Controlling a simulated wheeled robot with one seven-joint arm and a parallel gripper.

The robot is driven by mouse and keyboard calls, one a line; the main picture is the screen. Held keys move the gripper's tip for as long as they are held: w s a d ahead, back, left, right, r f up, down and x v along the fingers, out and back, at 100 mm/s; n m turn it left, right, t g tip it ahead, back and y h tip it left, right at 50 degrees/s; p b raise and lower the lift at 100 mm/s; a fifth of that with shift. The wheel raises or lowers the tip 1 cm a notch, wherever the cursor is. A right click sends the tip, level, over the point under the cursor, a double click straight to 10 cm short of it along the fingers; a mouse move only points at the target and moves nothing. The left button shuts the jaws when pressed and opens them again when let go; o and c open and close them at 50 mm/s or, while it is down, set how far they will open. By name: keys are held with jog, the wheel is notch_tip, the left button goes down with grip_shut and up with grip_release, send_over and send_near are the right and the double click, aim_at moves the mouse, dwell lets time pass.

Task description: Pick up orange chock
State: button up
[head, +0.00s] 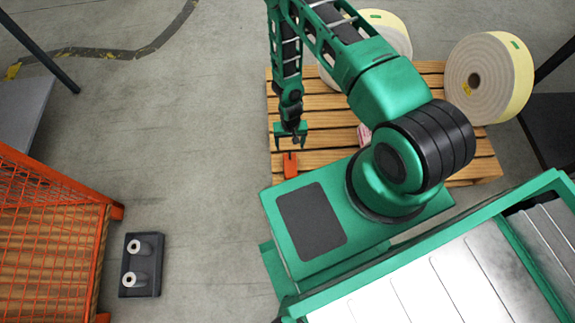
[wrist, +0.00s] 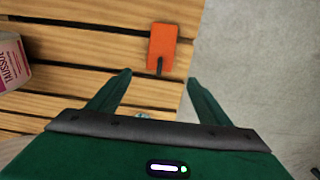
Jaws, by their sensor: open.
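The orange chock (head: 290,166) lies on the slatted wooden pallet (head: 343,76), near the pallet's left front corner in the head view. In the wrist view the chock (wrist: 162,46) is an orange block with a dark slot or stem at its near end. My gripper (head: 291,137) hangs over the pallet, just behind the chock in the head view. In the wrist view my gripper (wrist: 159,80) is open, its two green fingers spread with nothing between them. The chock shows just beyond the fingertips, apart from them.
Large label rolls (head: 489,79) stand at the back of the pallet. A pink and white carton (wrist: 12,62) sits on the slats at left in the wrist view. An orange mesh crate (head: 50,235) and a dark block with two pegs (head: 140,264) stand left. Floor between is clear.

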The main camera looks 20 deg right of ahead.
aim_at(290, 156)
jog(key=f, duration=0.5)
jog(key=shift+s+a+f, duration=0.2)
jog(key=shift+s, duration=0.1)
jog(key=shift+d+f, duration=0.1)
jog(key=shift+f, duration=3.05)
jog(key=c, duration=1.8)
jog(key=shift+r, duration=0.1)
